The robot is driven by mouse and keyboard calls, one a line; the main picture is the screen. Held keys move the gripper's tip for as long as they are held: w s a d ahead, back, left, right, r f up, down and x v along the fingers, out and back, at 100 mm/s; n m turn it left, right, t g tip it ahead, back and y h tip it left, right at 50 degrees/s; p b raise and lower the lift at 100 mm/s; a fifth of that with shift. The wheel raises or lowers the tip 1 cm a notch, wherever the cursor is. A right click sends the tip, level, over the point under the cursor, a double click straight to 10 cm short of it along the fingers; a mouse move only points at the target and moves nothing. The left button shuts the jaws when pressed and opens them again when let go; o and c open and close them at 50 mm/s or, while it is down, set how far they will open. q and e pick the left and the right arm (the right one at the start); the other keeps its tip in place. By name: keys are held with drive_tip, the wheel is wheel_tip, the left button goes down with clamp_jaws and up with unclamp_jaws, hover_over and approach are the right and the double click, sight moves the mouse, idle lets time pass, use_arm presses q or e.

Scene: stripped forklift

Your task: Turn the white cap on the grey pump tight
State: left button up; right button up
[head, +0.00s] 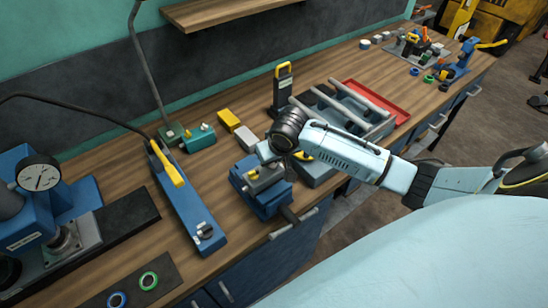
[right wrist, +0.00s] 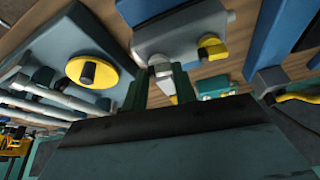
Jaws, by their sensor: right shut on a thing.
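The grey pump (head: 268,180) sits on a blue vise-like block (head: 264,203) near the bench's front edge. In the right wrist view the pump (right wrist: 178,30) shows as a grey body with a yellow knob (right wrist: 212,47) on its side. My right gripper (head: 272,155) reaches in from the right, over the pump. In the right wrist view its dark green fingers (right wrist: 166,88) are closed around the small white cap (right wrist: 162,66) at the pump's edge. The fingers partly hide the cap, so I cannot tell how far it is seated. My left gripper is not in view.
A grey box with a yellow disc (right wrist: 88,70) stands beside the pump. A rack of grey tubes (head: 352,112) and a red tray (head: 385,100) lie beyond my right arm. A long blue tool with a yellow lever (head: 168,165) is at left. A black stand (head: 282,92) rises behind.

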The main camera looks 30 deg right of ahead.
idle(0.3)
drive_tip(key=o, duration=1)
drive_tip(key=v, duration=1.3)
drive_tip(key=shift+s+a+r, duration=0.1)
drive_tip(key=shift+r, duration=0.15)
drive_tip(key=shift+f, duration=0.1)
